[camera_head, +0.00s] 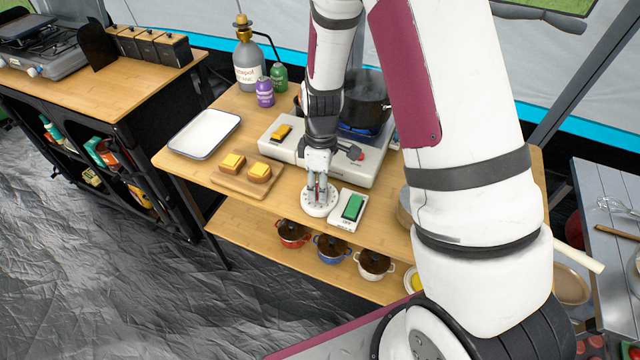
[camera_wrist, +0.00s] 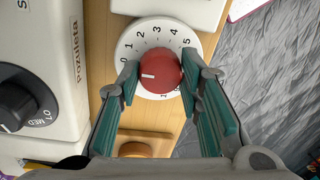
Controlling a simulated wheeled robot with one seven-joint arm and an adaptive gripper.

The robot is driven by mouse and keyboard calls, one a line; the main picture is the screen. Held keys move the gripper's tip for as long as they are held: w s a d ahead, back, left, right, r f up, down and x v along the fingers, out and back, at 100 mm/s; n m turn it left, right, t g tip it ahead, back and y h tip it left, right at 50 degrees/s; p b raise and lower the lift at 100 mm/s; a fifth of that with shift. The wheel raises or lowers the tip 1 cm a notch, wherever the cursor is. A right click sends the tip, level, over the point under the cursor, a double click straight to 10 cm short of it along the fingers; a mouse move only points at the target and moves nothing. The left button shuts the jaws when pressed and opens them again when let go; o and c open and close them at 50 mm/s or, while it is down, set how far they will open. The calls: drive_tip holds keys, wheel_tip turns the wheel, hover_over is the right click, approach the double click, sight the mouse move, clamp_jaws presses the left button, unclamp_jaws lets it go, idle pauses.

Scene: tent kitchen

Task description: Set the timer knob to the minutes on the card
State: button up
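The timer is a round white dial (camera_head: 319,206) at the table's front edge, with a red knob (camera_wrist: 161,70) at its centre. In the wrist view the dial's numbers 0 to 5 show along its upper edge; its lower part is partly hidden by my fingers. The knob's white mark points left, slightly below the 0. My gripper (camera_wrist: 160,78) is over the dial, its teal finger pads against the left and right sides of the knob. In the head view my gripper (camera_head: 318,183) points down onto the dial. I see no card with readable minutes.
A white block with a green top (camera_head: 352,207) stands right of the dial. The white stove (camera_head: 345,165) with a dark pot (camera_head: 366,108) is behind. A board with two topped toasts (camera_head: 246,184) and a white tray (camera_head: 204,133) lie to the left. Small pots (camera_head: 332,247) stand on the shelf below.

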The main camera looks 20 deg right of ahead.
drive_tip(key=shift+c, duration=1)
drive_tip(key=m, duration=0.4)
drive_tip(key=shift+m, duration=0.4)
drive_tip(key=m, duration=0.5)
drive_tip(key=shift+s+t+p, duration=0.1)
drive_tip(key=shift+t+p, duration=0.2)
drive_tip(key=shift+p, duration=0.05)
drive_tip(key=m, duration=0.5)
drive_tip(key=shift+m+p, duration=0.35)
drive_tip(key=shift+m, duration=0.05)
drive_tip(key=m, duration=0.4)
drive_tip(key=shift+p, duration=0.3)
drive_tip(key=shift+m, duration=0.3)
